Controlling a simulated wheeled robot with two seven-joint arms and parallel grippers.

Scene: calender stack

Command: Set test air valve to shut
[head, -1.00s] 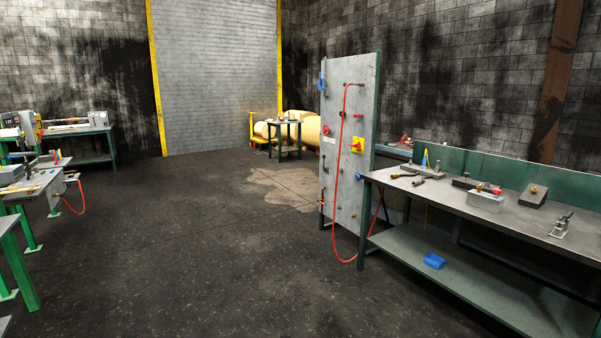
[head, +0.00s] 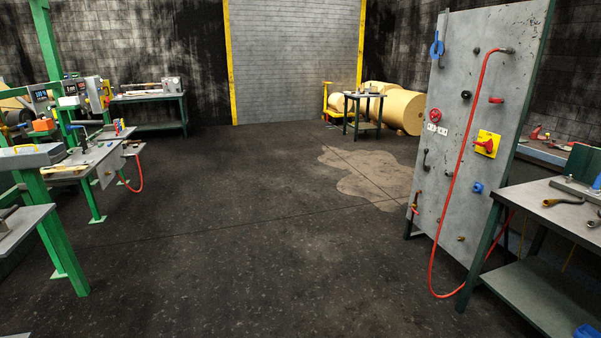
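A tall grey panel (head: 462,60) stands at the right, with several controls on its face. They include a blue lever (head: 437,48) at the top left, a red handwheel (head: 435,115), a small red handle (head: 496,100) and a red rotary switch on a yellow plate (head: 487,144). A blue fitting (head: 478,188) sits lower down. A red hose (head: 460,160) runs from the panel's top and loops down near the floor. I cannot tell which control is the test air valve, or its setting. Neither of my grippers shows.
A workbench (head: 555,210) with tools stands against the panel's right side. Green-framed machine benches (head: 75,190) line the left. Large tan rolls (head: 402,108) and a small table (head: 364,96) stand at the back. The dark floor (head: 250,220) in the middle is clear.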

